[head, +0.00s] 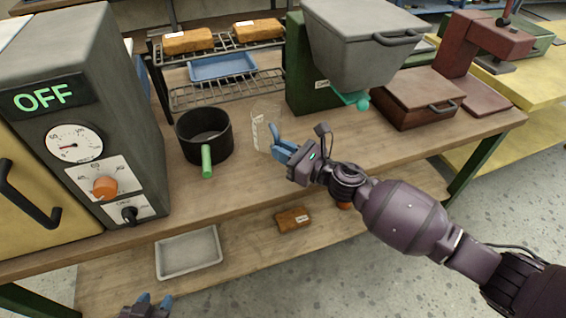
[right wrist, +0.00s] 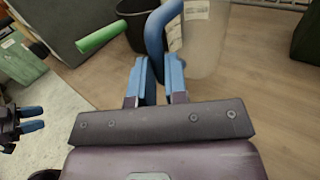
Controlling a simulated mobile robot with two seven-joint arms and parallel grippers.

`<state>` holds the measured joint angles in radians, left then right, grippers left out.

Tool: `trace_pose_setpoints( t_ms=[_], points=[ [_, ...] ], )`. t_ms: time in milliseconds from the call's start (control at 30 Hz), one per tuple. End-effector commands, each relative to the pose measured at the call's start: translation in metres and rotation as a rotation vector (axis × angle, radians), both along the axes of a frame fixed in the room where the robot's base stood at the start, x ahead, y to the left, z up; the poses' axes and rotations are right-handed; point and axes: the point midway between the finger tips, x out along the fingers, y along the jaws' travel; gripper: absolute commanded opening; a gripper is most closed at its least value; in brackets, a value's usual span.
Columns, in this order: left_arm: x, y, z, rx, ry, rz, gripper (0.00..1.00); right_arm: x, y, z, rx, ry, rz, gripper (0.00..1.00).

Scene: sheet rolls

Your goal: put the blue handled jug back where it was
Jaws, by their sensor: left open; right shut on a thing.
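The blue handled jug is a clear beaker-like vessel (head: 259,137) with a pale label, upright at the middle of the bench top. Its clear wall (right wrist: 208,45) and blue handle (right wrist: 157,38) show large in the right wrist view. My right gripper (head: 281,149) is shut on the blue handle, on the near right side of the jug. I cannot tell whether the jug's base touches the wood. My left gripper (head: 150,301) is open and empty at the bottom edge of the head view, low in front of the bench.
A black pot (head: 204,140) with a green handle stands just left of the jug. A grey machine (head: 80,110) reading OFF is further left. A wire rack (head: 225,90) is behind, and a green-based hopper (head: 360,45) is back right. Bare wood lies right of the jug.

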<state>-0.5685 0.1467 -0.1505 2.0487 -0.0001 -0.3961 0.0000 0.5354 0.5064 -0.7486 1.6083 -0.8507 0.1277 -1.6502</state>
Motion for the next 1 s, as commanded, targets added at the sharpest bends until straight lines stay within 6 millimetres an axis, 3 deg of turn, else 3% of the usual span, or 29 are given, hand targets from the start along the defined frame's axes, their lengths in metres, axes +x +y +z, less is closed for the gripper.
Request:
trace_pose_setpoints(
  t_ms=[300,733,767,900,1000],
  points=[
    [-0.006,0.0,-0.016,0.003,0.028,-0.002,0.43,0.0,0.0,-0.042,0.002,0.007,-0.001,0.0],
    [0.002,-0.001,-0.013,0.002,0.012,-0.007,0.43,0.0,0.0,-0.045,0.001,0.002,0.0,0.0],
    [0.002,-0.001,-0.013,0.002,0.012,-0.007,0.43,0.0,0.0,-0.045,0.001,0.003,0.0,0.15],
    [0.002,-0.001,-0.012,0.002,0.011,-0.007,0.43,0.0,0.0,-0.044,0.001,0.002,0.0,0.37],
    [0.002,-0.001,-0.012,0.001,0.013,-0.006,0.43,0.0,0.0,-0.044,0.001,0.002,0.0,0.39]
  ],
)
